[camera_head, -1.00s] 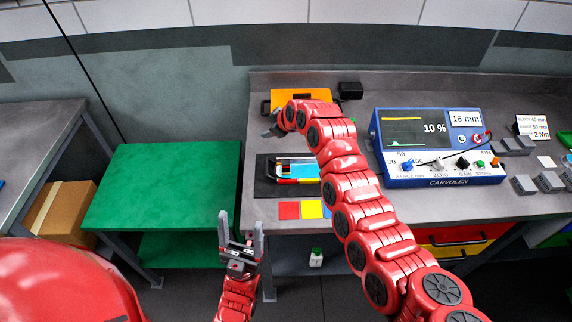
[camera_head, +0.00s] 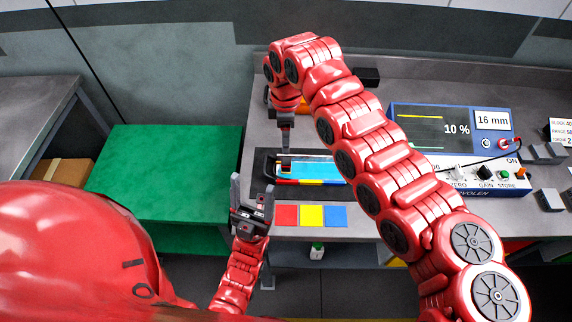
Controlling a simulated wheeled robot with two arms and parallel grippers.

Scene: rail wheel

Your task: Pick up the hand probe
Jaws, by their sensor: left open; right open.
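I cannot clearly pick out the hand probe; it may be hidden by my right arm or gripper. My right gripper (camera_head: 286,158) points down over the left end of the light-blue item with a dark handle-like frame (camera_head: 318,169) on the black mat (camera_head: 262,188). Its jaws are small and partly merge with the dark parts below, so I cannot tell contact. My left gripper (camera_head: 252,188) is open and empty, its fingers pointing up at the front left edge of the bench. A dark cable (camera_head: 482,162) runs left from the blue instrument (camera_head: 408,112) behind my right arm.
Red (camera_head: 287,215), yellow (camera_head: 311,216) and blue (camera_head: 336,216) squares lie along the grey bench's front. Grey blocks (camera_head: 547,153) sit right of the instrument, a black box (camera_head: 367,76) at the back. The green table (camera_head: 165,170) at left has a clear top.

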